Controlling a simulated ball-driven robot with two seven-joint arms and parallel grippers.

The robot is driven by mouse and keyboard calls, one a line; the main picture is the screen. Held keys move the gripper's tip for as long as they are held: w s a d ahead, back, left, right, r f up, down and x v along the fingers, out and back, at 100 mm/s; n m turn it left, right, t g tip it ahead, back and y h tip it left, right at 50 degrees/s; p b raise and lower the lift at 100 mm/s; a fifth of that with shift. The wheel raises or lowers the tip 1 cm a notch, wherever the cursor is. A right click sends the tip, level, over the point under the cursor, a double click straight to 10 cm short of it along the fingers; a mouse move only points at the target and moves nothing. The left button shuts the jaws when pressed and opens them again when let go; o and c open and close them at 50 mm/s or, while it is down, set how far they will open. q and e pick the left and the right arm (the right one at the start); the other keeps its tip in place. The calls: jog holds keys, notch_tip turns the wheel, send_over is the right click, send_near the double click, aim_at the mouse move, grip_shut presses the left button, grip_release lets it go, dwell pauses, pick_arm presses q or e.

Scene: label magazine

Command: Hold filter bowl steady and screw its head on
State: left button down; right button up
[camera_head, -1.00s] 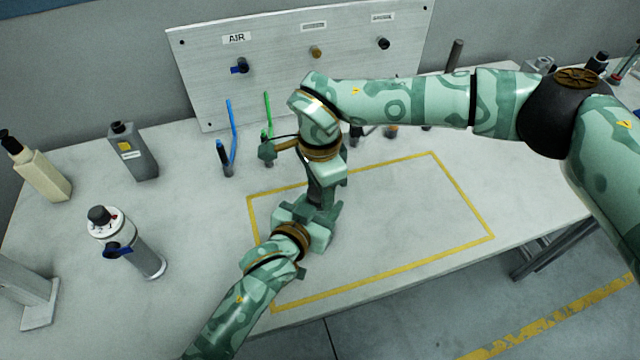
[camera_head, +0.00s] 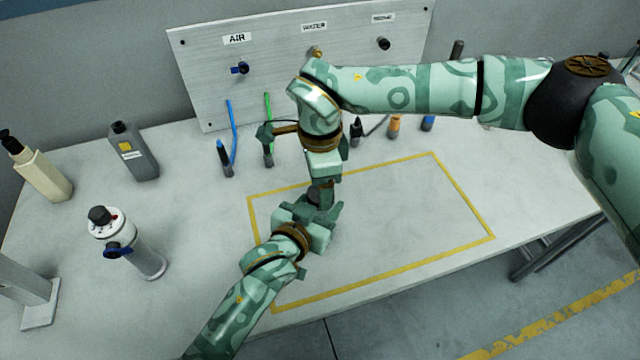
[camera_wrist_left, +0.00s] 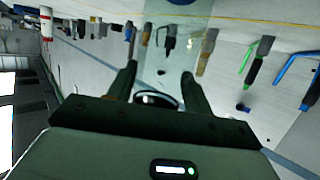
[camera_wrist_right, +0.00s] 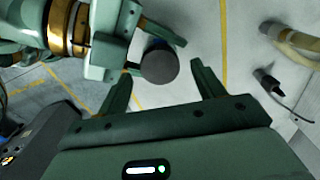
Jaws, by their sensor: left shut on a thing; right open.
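My left gripper (camera_head: 318,220) is shut on the filter bowl inside the yellow outline on the bench. The bowl is mostly hidden by my grippers in the head view. In the left wrist view a pale see-through body (camera_wrist_left: 180,55), seemingly the bowl, shows between the fingers, with a dark rounded edge below it in the picture. The dark round filter head (camera_wrist_right: 158,66) shows as a disc beside my left gripper in the right wrist view. My right gripper (camera_head: 322,190) is open above it, fingers apart and not touching it. I cannot tell how far the head is seated.
A panel (camera_head: 290,65) with AIR and WATER fittings stands behind. Blue (camera_head: 231,130) and green (camera_head: 267,115) hoses stand before it. A grey bottle (camera_head: 135,155), a cream bottle (camera_head: 38,170) and a white cylinder (camera_head: 128,245) stand left. The outline's right half is clear.

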jog(key=shift+r, duration=1.3)
jog(key=shift+c, duration=0.3)
jog(key=shift+r, duration=0.1)
jog(key=shift+w+a+r+n, duration=0.1)
jog(key=shift+a+r+n, duration=0.05)
jog(key=shift+r+n, duration=0.45)
jog(key=shift+n, duration=0.6)
jog(key=shift+r+n, duration=0.3)
jog(key=shift+n, duration=0.8)
jog(key=n, duration=0.4)
jog(key=shift+r+n, duration=0.4)
jog(key=n, duration=0.5)
jog(key=shift+d+r, duration=0.15)
jog(key=shift+d, duration=0.1)
